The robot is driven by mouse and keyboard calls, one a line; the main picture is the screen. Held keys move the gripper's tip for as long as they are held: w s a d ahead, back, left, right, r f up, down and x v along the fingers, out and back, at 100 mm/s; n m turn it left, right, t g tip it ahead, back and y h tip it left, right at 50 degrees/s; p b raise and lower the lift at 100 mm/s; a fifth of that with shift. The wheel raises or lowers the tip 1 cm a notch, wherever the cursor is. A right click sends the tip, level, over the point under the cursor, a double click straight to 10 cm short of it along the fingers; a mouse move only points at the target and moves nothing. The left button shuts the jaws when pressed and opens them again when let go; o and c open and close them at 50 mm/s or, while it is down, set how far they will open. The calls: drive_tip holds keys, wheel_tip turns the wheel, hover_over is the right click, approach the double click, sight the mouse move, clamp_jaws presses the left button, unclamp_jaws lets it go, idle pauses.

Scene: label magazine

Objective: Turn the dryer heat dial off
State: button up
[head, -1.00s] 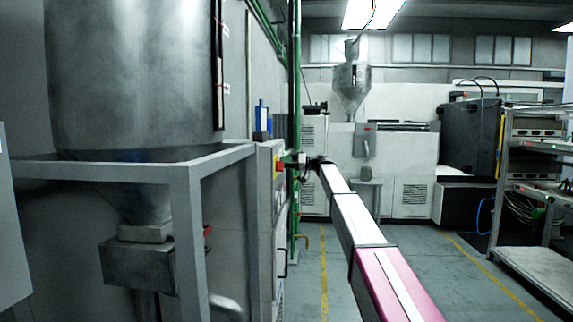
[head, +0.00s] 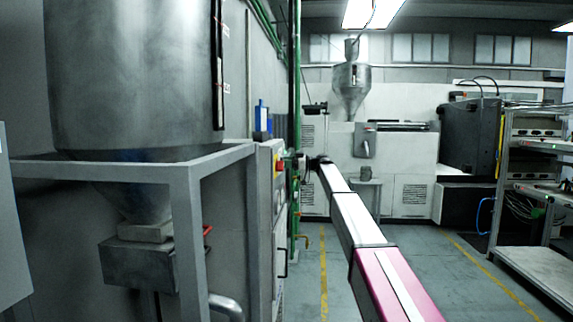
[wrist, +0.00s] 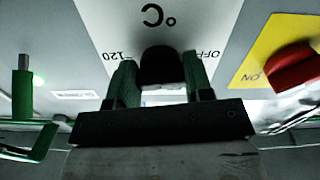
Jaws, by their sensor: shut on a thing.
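The heat dial (wrist: 160,64) is a round black knob on a white plate in the wrist view. The plate (wrist: 105,20) carries an upside-down °C mark, 120 at the left and OFF at the right. My gripper (wrist: 160,76) has its two green-padded fingers on either side of the dial, shut on it. No pointer mark on the dial can be made out. In the head view my gripper (head: 298,163) is at the side of the grey dryer cabinet (head: 265,190); the dial itself is hidden there.
A red switch (wrist: 293,68) on a yellow plate marked ON sits close at the right in the wrist view. A grey frame (head: 185,230) with a steel hopper (head: 130,80) stands left. The floor (head: 420,270) right of my arm is clear.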

idle(0.3)
drive_tip(key=o, duration=0.9)
drive_tip(key=d, duration=1.1)
drive_tip(key=shift+s, duration=0.2)
